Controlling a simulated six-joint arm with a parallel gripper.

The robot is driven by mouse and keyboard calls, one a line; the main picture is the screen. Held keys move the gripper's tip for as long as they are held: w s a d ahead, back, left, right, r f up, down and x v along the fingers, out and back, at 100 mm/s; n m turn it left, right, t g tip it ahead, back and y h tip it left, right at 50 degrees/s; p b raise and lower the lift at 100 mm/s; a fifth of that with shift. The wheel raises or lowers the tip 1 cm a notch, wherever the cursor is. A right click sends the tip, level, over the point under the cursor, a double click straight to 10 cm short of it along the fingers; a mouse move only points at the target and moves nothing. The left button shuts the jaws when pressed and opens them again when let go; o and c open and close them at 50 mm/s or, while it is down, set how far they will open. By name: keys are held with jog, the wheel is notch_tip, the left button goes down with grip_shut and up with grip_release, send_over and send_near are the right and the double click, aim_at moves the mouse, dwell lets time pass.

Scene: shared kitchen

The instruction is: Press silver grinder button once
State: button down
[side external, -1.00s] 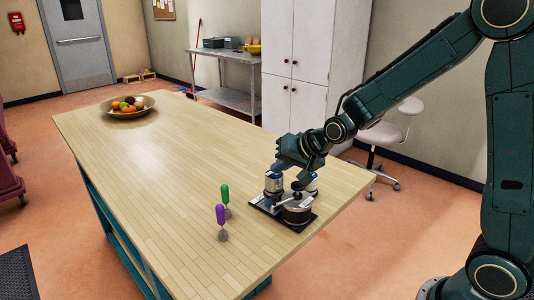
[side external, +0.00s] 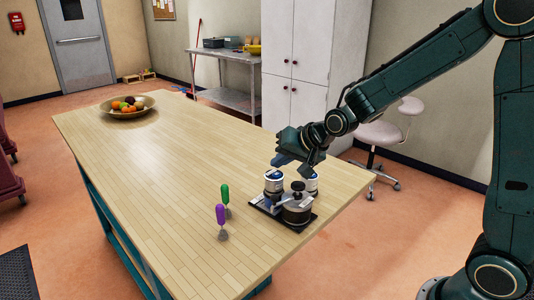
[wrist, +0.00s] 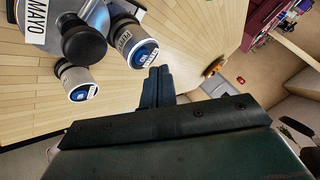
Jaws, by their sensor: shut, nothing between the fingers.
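A round silver pot (side external: 297,213) with a black knob (side external: 298,186) stands on a dark tray (side external: 262,207) at the near right of the table. In the wrist view, the knob (wrist: 84,41) shows at top left, beside a MAYO label. Two silver cylinders with blue-and-white tops stand behind the pot, a left one (side external: 273,187) and a right one (side external: 312,184). They also show in the wrist view (wrist: 76,82) (wrist: 134,42).
A fruit bowl (side external: 128,112) is at the far left end. The middle of the wooden table (side external: 170,165) is clear.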

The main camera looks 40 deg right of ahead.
jog(key=shift+r, duration=0.1)
notch_tip(320, 180, up, 6)
jog(key=shift+f, duration=0.1)
dwell(0.8)
jog(key=shift+s, duration=0.1)
dwell(0.5)
jog(key=n+g, duration=0.2)
jog(key=n, duration=0.2)
send_near(281, 178)
jog(key=s+a+r, duration=0.1)
jog(key=s+r, duration=0.6)
jog(key=s+f+n+g+h, duration=0.1)
jog(key=s+n, duration=0.2)
jog(key=s, duration=1.2)
jog(key=shift+s+n+g, duration=0.3)
jog(key=shift+s+n, duration=0.05)
jog(key=shift+n, duration=0.05)
